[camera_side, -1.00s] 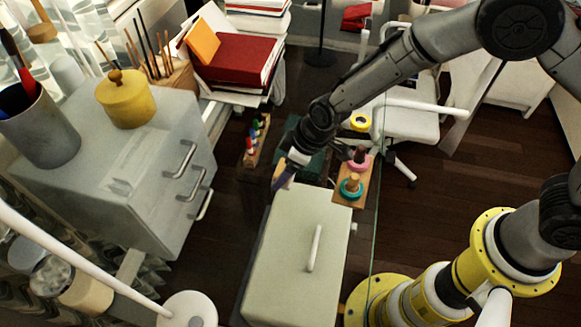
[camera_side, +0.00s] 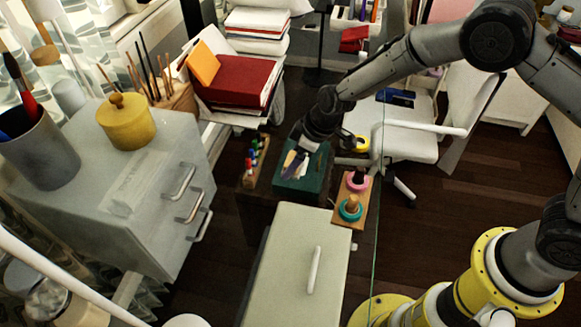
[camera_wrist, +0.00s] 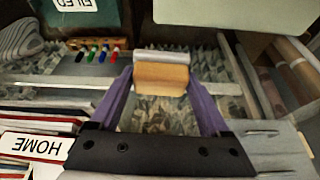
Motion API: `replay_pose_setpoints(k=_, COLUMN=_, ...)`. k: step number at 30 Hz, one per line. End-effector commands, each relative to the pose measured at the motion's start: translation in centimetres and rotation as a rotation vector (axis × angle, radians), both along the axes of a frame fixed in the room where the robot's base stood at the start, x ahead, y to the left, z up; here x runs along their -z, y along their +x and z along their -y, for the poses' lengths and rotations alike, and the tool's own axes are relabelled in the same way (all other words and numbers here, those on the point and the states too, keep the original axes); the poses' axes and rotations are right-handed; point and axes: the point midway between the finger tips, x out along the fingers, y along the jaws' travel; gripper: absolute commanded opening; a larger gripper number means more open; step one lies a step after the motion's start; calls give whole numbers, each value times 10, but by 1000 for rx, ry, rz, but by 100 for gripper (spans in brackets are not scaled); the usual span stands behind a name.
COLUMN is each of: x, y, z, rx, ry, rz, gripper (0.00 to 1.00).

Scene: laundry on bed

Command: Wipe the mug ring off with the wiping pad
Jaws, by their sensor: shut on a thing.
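My gripper (camera_wrist: 162,80) has two purple fingers. They are shut on the wiping pad (camera_wrist: 162,78), a tan block with a pale grey upper edge, in the middle of the wrist view. In the side view my gripper (camera_side: 293,165) points down over the dark green box, beyond the pale lidded box. The pad is too small there to make out clearly. I cannot make out the mug ring in either view.
The pale box (camera_side: 285,265) with a handle stands in front. A wooden ring-stacker (camera_side: 346,215) is right of the green box (camera_side: 314,181), and a marker rack (camera_side: 257,160) is left. A grey drawer cabinet (camera_side: 150,230) stands at left. A white chair (camera_side: 410,140) is behind.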

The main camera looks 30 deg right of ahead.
Motion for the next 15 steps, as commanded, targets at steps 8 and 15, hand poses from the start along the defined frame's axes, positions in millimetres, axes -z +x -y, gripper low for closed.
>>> replay_pose_setpoints(k=8, x=-29, y=3, z=4, rx=-1, ry=-2, rz=0, gripper=28)
replay_pose_setpoints(k=15, x=-52, y=3, z=3, rx=-1, ry=0, rz=2, gripper=28)
